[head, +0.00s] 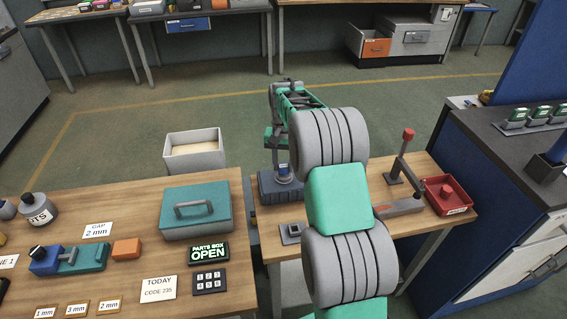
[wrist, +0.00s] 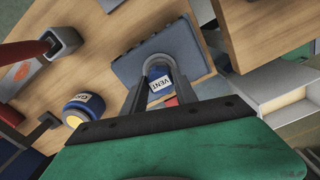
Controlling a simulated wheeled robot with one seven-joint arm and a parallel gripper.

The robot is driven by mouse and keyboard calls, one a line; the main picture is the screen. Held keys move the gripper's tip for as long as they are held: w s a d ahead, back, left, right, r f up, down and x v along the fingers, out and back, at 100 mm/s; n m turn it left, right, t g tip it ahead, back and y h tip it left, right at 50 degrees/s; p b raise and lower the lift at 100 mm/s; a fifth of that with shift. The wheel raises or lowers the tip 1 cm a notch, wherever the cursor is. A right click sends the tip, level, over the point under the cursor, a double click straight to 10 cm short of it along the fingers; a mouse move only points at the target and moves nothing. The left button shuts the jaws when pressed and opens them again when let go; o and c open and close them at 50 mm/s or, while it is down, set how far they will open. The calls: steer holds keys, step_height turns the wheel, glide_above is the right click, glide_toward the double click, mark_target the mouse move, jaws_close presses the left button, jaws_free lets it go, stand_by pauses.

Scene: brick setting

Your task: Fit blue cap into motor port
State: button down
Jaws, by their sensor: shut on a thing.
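My gripper (wrist: 161,88) points down over the right-hand table, its two dark fingers on either side of a blue piece (wrist: 159,83) with a white VENT label. It is shut on this piece; whether it is the blue cap I cannot tell. A grey curved rim shows just beyond it. A dark blue block (wrist: 190,45), possibly the motor, lies under it; it also shows in the head view (head: 268,190). Whether the piece is inside a port or above it I cannot tell. Another blue round piece with a yellow top (wrist: 75,119) stands nearby.
A red-knobbed lever (head: 408,136) and a red tray (head: 452,188) stand at the right. An open grey bin (head: 195,157) stands behind.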

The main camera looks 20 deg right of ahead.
steer(key=shift+f, duration=0.2)
steer(key=c, duration=0.9)
jaws_free()
steer(key=shift+o, duration=0.7)
steer(key=shift+o, duration=1.4)
steer(key=shift+r, duration=0.1)
steer(key=shift+r+p, duration=2)
steer(key=shift+r, duration=1)
